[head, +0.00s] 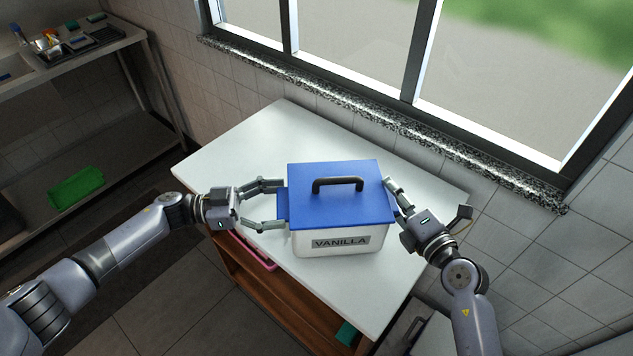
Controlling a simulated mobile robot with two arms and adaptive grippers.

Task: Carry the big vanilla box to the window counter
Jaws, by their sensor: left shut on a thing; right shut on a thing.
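The big vanilla box (345,243) is white with a blue lid (335,208), a dark handle on top and a VANILLA label on its front. It is upright over the white-topped counter (250,147) below the window; I cannot tell whether its base touches the top. My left gripper (283,204) is shut on the blue tab at the box's left side. My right gripper (396,199) is shut on the box's right side, where its grip is partly hidden by the fingers and lid.
The window sill (380,125) and tiled wall run behind the counter. A metal shelf unit (72,52) stands at the left, with small items on top and a green tray (77,187) below. Counter top is clear left of and behind the box.

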